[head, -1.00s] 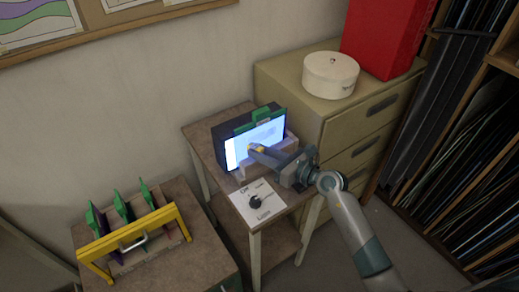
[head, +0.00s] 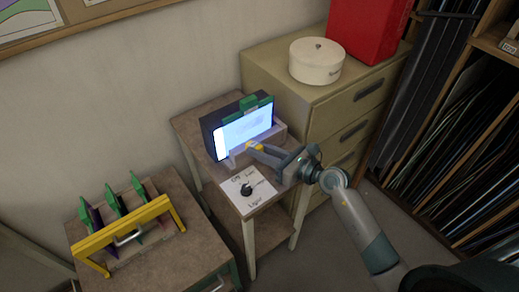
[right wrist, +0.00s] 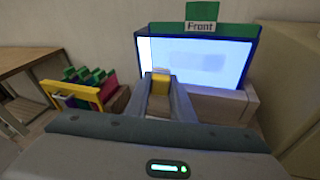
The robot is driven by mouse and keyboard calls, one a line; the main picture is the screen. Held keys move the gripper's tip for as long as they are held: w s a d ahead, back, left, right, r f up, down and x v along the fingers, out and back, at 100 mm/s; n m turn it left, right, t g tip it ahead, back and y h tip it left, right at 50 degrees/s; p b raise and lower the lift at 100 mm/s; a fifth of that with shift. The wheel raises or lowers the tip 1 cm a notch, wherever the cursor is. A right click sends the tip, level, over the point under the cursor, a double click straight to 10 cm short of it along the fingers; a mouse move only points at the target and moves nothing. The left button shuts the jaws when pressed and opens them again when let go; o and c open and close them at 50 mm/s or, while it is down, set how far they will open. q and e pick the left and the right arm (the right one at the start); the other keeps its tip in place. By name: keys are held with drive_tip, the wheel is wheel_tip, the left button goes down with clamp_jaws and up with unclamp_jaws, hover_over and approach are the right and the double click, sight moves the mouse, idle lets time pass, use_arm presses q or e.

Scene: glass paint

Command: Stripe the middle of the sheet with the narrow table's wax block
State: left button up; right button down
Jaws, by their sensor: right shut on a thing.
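The sheet (head: 243,127) stands upright and brightly lit in front of a dark box on the narrow table (head: 190,128). In the right wrist view the sheet (right wrist: 185,75) carries a faint grey patch near its middle, under a green tab (right wrist: 200,28) reading "Front". My right gripper (head: 254,147) is shut on the yellow wax block, which also shows between the fingers in the right wrist view (right wrist: 160,84). The block is in front of the sheet's lower part and appears apart from it. My left gripper is not in view.
A pale ledge (right wrist: 215,103) runs along the sheet's foot. A white card with a dark knob (head: 247,189) lies in front. At left, a yellow-barred rack (head: 124,229) holds green-topped panels. A drawer cabinet (head: 330,112) with a round white box (head: 316,60) stands close at right.

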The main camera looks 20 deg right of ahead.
drive_tip(key=shift+s, duration=0.15)
drive_tip(key=s, duration=0.1)
drive_tip(key=s+d, duration=0.1)
drive_tip(key=shift+s, duration=0.3)
idle(0.8)
drive_tip(key=shift+a+f+m+t+h+p, duration=0.1)
drive_tip(key=shift+a+m+t+h+p, duration=0.25)
drive_tip(key=shift+m+t+h, duration=0.5)
drive_tip(key=shift+w, duration=0.2)
drive_tip(key=shift+w+a+f+t, duration=0.1)
drive_tip(key=shift+w+a+t, duration=0.2)
drive_tip(key=shift+w, duration=0.2)
drive_tip(key=shift+w+a+t, duration=0.25)
drive_tip(key=shift+w, duration=0.2)
drive_tip(key=shift+m+t+h, duration=0.75)
drive_tip(key=shift+t+h, duration=0.05)
drive_tip(key=shift+h, duration=0.15)
drive_tip(key=shift+a+b+x, duration=0.2)
drive_tip(key=shift+b+x, duration=0.1)
drive_tip(key=shift+x, duration=1.95)
drive_tip(key=shift+x, duration=0.95)
